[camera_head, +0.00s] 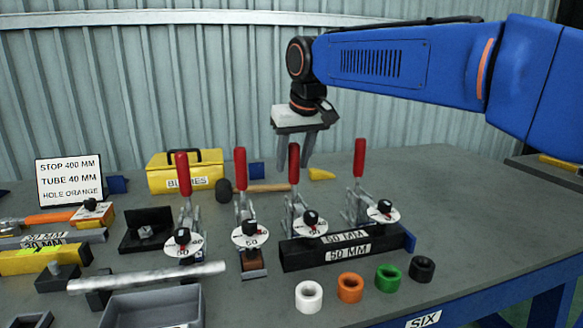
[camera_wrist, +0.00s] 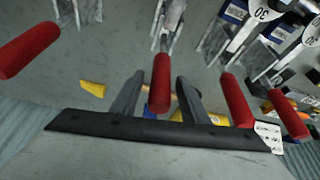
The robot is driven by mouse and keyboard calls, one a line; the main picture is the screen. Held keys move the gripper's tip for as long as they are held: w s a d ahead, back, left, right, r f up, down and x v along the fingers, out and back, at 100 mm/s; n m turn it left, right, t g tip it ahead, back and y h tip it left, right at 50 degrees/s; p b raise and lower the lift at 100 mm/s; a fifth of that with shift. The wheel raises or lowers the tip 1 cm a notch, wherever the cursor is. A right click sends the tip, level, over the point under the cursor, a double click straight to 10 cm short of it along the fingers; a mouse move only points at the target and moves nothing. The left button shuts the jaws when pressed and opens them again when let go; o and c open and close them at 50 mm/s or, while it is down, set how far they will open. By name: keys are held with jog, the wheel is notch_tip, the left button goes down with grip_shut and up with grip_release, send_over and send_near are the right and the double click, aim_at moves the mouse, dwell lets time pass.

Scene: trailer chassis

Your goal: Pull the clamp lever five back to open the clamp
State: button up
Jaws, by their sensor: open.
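Several toggle clamps with upright red-handled levers stand in a row on the bench in the head view. No lever shows a readable "five", so I cannot tell which one it is. My gripper (camera_head: 299,160) points down at the third red lever from the left (camera_head: 293,163). In the wrist view, a red lever (camera_wrist: 161,85) shows between the open fingers of my gripper (camera_wrist: 160,76); contact cannot be told. The rightmost lever (camera_head: 359,157) and the second lever (camera_head: 240,168) stand on either side, apart from the fingers. The leftmost lever (camera_head: 182,166) is farther off.
A black block labelled 50 MM (camera_head: 345,253) lies at the third and fourth clamps' bases. White (camera_head: 309,297), orange (camera_head: 350,288), green (camera_head: 388,278) and black (camera_head: 422,269) rings lie in front. A yellow box (camera_head: 185,172) and a hammer (camera_head: 260,188) are behind. The bench's right side is clear.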

jog(key=shift+x, duration=1.3)
grip_shut()
